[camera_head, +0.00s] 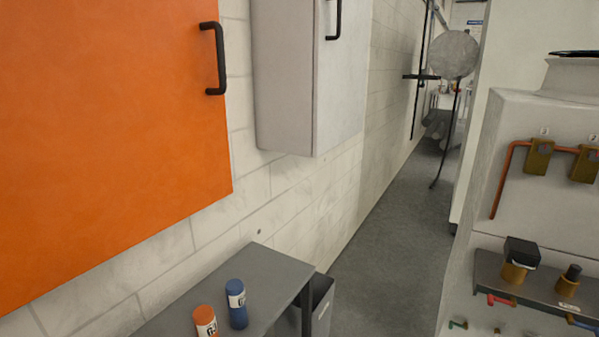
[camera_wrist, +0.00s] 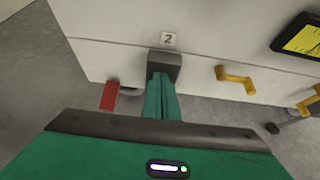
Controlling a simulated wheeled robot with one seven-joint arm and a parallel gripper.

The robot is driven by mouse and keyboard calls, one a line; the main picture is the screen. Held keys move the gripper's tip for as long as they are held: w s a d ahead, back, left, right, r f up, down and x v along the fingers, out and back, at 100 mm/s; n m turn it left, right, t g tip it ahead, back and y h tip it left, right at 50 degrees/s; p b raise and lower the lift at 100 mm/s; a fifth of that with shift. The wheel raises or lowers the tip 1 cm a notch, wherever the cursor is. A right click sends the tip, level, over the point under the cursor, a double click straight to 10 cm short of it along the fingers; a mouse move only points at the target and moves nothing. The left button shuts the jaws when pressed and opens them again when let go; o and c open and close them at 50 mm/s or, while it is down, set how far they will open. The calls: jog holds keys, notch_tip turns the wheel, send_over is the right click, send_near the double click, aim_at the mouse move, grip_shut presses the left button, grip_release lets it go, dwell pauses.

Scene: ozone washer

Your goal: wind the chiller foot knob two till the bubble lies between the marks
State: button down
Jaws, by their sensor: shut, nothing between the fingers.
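In the wrist view, a dark square block (camera_wrist: 166,66) sits on a pale machine's face just under a tag marked 2 (camera_wrist: 169,39); I take it for foot knob two. My green gripper (camera_wrist: 160,80) has its fingers together, empty, with the tips at the block's front. They hide part of it, and I cannot tell whether they touch. A dark-framed panel with a yellow face (camera_wrist: 302,36) is at the upper right, cut by the frame edge. I cannot make out a bubble or marks on it. The head view does not show my gripper.
A red bar (camera_wrist: 109,96) hangs left of the block; a yellow handle (camera_wrist: 237,79) is to its right. In the head view, a grey bench (camera_head: 262,266) holds an orange can (camera_head: 205,321) and a blue can (camera_head: 237,304).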

jog(key=shift+r, duration=0.1)
jog(key=shift+r, duration=0.3)
jog(key=s+a, duration=0.2)
jog(key=s, duration=0.1)
jog(key=s+a, duration=0.1)
jog(key=s, duration=0.1)
dwell(0.4)
jog(key=shift+s+a, duration=0.1)
jog(key=w+d, duration=0.4)
jog(key=w, duration=0.1)
jog(key=shift+f, duration=0.25)
dwell(0.5)
